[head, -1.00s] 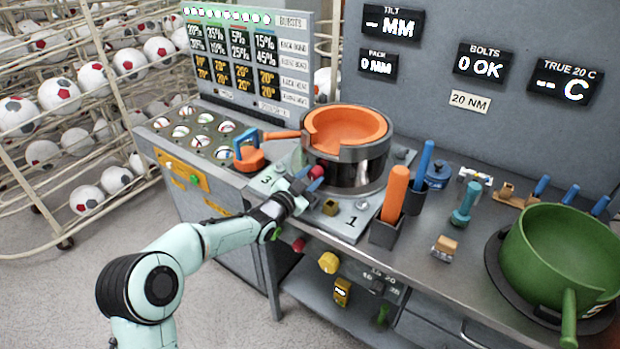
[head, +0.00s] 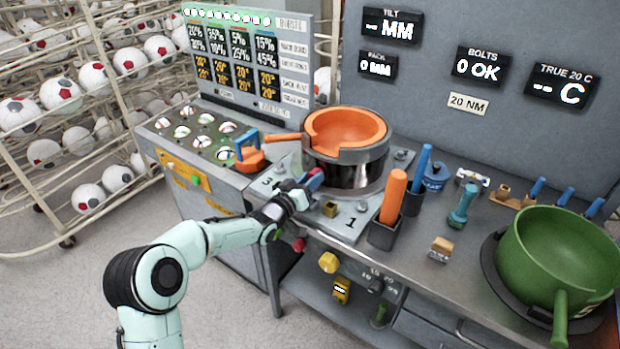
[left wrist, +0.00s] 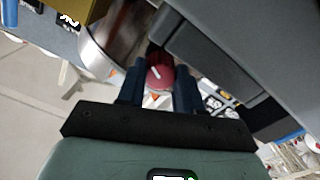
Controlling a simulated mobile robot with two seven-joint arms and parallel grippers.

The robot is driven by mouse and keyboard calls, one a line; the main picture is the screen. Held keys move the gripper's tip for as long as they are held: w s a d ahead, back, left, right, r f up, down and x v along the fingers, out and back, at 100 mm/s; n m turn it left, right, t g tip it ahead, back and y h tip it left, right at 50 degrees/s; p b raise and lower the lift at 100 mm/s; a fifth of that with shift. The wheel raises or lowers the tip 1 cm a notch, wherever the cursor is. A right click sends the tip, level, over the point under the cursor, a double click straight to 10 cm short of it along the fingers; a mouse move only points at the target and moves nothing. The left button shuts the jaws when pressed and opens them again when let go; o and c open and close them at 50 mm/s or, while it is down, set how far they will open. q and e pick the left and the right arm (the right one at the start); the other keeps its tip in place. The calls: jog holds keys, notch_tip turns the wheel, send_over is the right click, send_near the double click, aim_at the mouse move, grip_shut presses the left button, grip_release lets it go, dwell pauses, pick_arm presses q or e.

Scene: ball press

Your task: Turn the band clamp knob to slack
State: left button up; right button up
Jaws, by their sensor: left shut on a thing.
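The band clamp knob (left wrist: 160,73) is red with a white mark and sits between the two dark fingers of my left gripper (left wrist: 157,88) in the left wrist view. The gripper is shut on it. In the head view my left gripper (head: 305,184) reaches the front left side of the steel ring (head: 345,172), and the knob (head: 316,173) shows only in part there, mostly hidden by the gripper. An orange pan-like piece (head: 348,132) sits inside the ring. My right gripper is not in view.
An orange tool with a blue handle (head: 249,158) stands left of the ring. An orange-handled tool (head: 394,195) stands in a dark holder to the right. A green pot (head: 560,255) is at the far right. A yellow knob (head: 328,262) sticks out below the bench edge.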

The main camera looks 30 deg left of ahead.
pick_arm(q)
jog(key=n+p, duration=0.1)
jog(key=n, duration=0.4)
jog(key=shift+f, duration=0.1)
jog(key=shift+n, duration=0.3)
dwell(0.4)
jog(key=o, duration=1)
jog(key=shift+o, duration=0.2)
jog(key=s+a, duration=0.1)
jog(key=s, duration=1.2)
jog(key=shift+s+b, duration=0.25)
jog(key=shift+b, duration=0.05)
